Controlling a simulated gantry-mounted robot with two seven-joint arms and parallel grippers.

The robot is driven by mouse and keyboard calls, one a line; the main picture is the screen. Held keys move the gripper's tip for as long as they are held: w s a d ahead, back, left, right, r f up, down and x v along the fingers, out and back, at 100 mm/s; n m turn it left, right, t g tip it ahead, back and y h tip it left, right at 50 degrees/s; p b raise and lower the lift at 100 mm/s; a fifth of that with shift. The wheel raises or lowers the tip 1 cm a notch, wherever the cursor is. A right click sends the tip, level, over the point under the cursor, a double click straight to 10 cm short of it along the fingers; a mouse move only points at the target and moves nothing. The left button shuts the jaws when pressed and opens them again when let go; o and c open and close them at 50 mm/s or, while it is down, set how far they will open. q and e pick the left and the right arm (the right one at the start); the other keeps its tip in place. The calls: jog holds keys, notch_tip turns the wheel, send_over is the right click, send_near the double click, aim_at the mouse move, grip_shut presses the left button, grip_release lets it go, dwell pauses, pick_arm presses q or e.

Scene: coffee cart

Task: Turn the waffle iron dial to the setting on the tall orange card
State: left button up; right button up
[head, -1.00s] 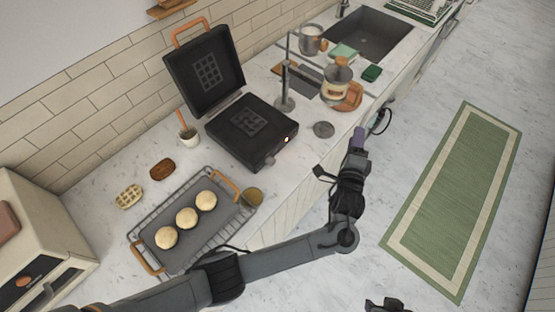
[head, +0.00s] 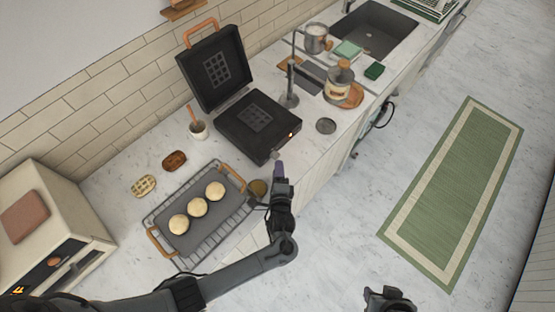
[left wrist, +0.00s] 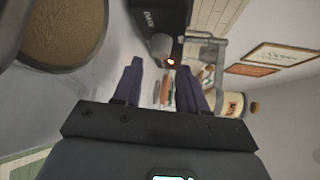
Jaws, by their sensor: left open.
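The black waffle iron (head: 245,128) stands open on the counter with its lid raised. Its grey dial (head: 276,154) is at the front corner, with a lit orange-red light (head: 291,134) farther along the front. In the left wrist view the dial (left wrist: 160,45) is a grey cylinder just beyond the fingertips, beside the red light (left wrist: 171,62). My left gripper (head: 278,167) is open and empty, its purple fingers pointing at the dial, apparently not touching it. The dial's setting is not readable. I cannot identify the tall orange card. My right gripper (head: 388,298) is low in the head view.
A wire rack (head: 158,219) with a dark tray and round pieces lies left of my left gripper. A small amber cup (head: 258,188) is close beside the gripper. A round metal disc (head: 326,126) and a metal stand (head: 290,84) are right of the iron. Two framed signs (left wrist: 285,52) hang on the wall.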

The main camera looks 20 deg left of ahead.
aim_at(277, 158)
pick_arm(q)
jog(key=shift+b+x, duration=0.35)
jog(key=shift+x, duration=2.35)
